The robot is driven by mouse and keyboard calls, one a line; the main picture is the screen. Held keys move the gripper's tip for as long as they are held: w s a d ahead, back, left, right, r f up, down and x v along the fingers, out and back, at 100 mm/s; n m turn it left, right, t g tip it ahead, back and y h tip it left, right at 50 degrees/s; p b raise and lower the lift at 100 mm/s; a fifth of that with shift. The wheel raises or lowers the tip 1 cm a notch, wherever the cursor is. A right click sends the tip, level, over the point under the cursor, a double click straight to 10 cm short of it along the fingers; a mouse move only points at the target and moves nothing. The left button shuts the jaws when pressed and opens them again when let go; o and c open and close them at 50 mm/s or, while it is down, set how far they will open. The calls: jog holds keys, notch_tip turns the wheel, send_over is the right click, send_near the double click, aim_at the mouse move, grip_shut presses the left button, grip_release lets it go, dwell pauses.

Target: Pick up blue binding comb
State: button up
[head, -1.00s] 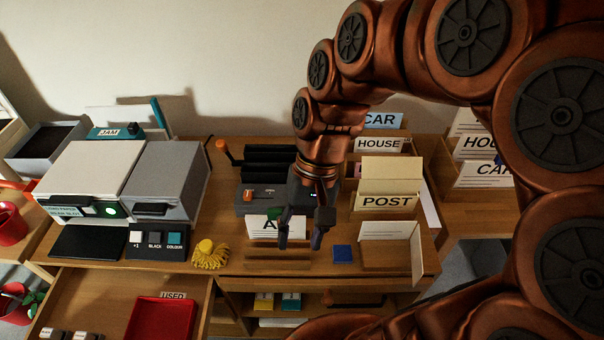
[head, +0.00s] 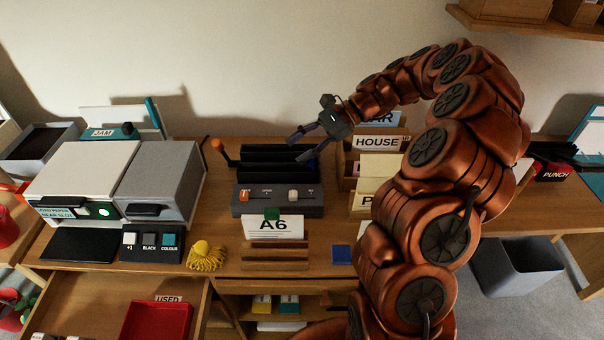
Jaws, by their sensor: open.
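I cannot make out a blue binding comb for certain. A small flat blue square (head: 341,254) lies on the desk, right of the wooden slats in front of the A6 card, but it does not clearly look like a comb. My gripper (head: 296,151) is open and empty. Its fingers point left, above the right end of the black-slotted grey machine (head: 277,203) and left of the HOUSE card. My arm hides part of the sorter and the desk's right side.
The A6 card (head: 273,228) stands before the machine, with wooden slats (head: 265,257) in front. The HOUSE card (head: 376,143) stands in the sorter. A grey printer (head: 160,184), yellow tassel (head: 206,256) and open drawer with a red tray (head: 157,320) lie left.

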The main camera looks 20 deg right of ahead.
aim_at(344, 156)
jog(key=w+d+f+m+t, duration=0.1)
jog(key=d+f+m, duration=0.1)
jog(key=d+f, duration=0.1)
jog(key=w+d+f+m+t, duration=0.1)
jog(key=d+f+m, duration=0.1)
jog(key=d, duration=0.4)
jog(key=w+d+f+m+t, duration=0.1)
jog(key=d+f+m+t, duration=0.1)
jog(key=d+f+m, duration=0.1)
jog(key=shift+w+d+f+b, duration=0.1)
jog(key=shift+d+f+b, duration=0.15)
jog(key=shift+d, duration=0.35)
jog(key=shift+d+f+b, duration=0.1)
jog(key=shift+d+f, duration=0.2)
jog(key=shift+d, duration=0.3)
jog(key=shift+f+t+y, duration=0.1)
jog(key=shift+t+y, duration=0.2)
jog(key=x, duration=0.2)
jog(key=p+x, duration=0.1)
jog(key=x, duration=0.4)
jog(key=shift+a+p, duration=0.35)
jog(key=shift+p, duration=0.05)
grip_shut()
